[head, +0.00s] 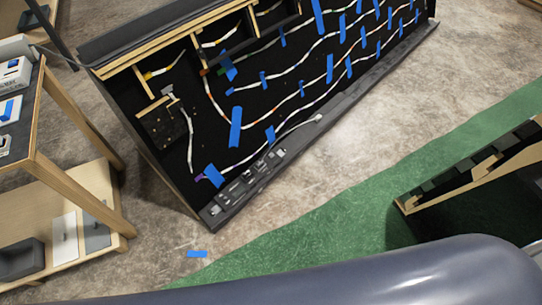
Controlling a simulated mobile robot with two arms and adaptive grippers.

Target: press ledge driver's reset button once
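A black console panel (290,55) leans across the top middle, with light strips and blue tape on it. A dark grey ledge (350,94) runs along its lower edge. Small grey electronic modules (245,184) sit on the ledge's near left end. A pale cable runs from near them along the ledge. The ledge driver is probably among these modules, but I cannot tell which one it is. Its reset button is too small to make out. Neither of my grippers shows in the head view.
A wooden shelf cart (75,183) with boxes stands at left. A wood-edged black piece (470,170) juts in at right. A green mat (335,235) and bare floor (385,110) lie before the ledge. A blue tape piece (197,254) lies on the floor.

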